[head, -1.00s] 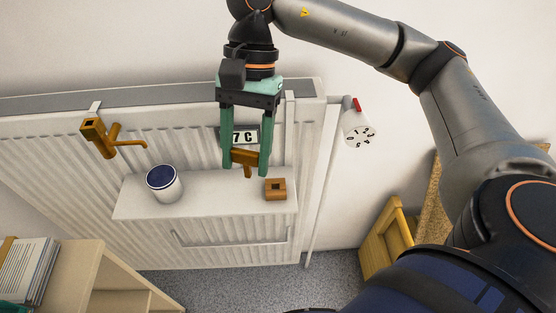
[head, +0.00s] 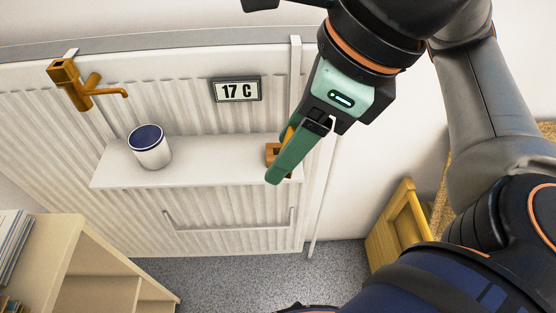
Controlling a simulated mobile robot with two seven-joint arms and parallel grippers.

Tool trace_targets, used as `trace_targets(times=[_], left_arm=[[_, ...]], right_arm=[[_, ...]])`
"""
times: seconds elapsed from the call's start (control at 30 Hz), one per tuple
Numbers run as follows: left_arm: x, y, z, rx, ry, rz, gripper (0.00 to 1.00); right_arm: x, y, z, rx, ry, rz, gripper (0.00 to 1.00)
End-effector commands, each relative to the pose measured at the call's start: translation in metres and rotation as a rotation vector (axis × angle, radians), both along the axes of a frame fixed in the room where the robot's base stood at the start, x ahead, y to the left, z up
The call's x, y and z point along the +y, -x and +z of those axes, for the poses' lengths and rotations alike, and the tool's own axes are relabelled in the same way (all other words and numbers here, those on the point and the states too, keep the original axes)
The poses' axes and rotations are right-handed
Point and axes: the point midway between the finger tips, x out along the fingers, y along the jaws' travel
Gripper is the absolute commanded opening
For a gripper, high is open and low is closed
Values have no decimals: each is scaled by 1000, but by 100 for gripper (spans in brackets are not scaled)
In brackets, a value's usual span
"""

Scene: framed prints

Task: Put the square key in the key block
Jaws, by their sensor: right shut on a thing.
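The key block (head: 271,152), a small orange-brown wooden block with a hole, stands at the right end of the white shelf. My right gripper (head: 280,158), with green fingers, is down at the block and seen from the side. It is shut on the square key (head: 289,136), of which only an orange sliver shows between the fingers. The near finger hides most of the key and part of the block. I cannot tell whether the key is in the hole, above it or beside it. My left gripper is not in view.
The shelf (head: 115,176) sits against a white ribbed radiator and bears a white cup with a dark blue top (head: 149,146). An orange tap-like hook (head: 88,88) hangs at left. A 17 C display (head: 237,90) is behind. The shelf's middle is clear.

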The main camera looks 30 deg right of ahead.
Motion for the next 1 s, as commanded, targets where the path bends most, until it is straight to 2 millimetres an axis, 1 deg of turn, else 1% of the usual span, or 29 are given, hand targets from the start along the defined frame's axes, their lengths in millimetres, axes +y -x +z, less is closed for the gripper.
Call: trace_targets(times=[0.03,0.17,0.27,0.33,0.47,0.5,0.53,0.67,0.7,0.8,0.9,1.0], left_arm=[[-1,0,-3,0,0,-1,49],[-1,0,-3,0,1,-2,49],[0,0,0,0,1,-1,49],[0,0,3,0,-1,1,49],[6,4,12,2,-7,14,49],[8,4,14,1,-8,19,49],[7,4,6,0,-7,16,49],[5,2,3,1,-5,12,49],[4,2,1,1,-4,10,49],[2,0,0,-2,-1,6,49],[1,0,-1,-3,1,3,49],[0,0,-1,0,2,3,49]], right_arm=[[0,2,-3,-3,2,-26,0],[-3,1,-4,2,-2,-71,0],[-8,-7,-8,8,-2,-83,0],[-14,-16,-13,11,0,-85,0],[-23,-33,-18,12,-1,-84,0],[-26,-37,-21,12,3,-83,0],[-30,-46,-30,14,-1,-86,0],[-46,-75,-46,11,-1,-86,0],[-50,-81,-54,11,1,-84,0],[-57,-94,-73,10,1,-81,0],[-62,-104,-86,7,0,-78,0],[-64,-111,-92,4,0,-76,0]])
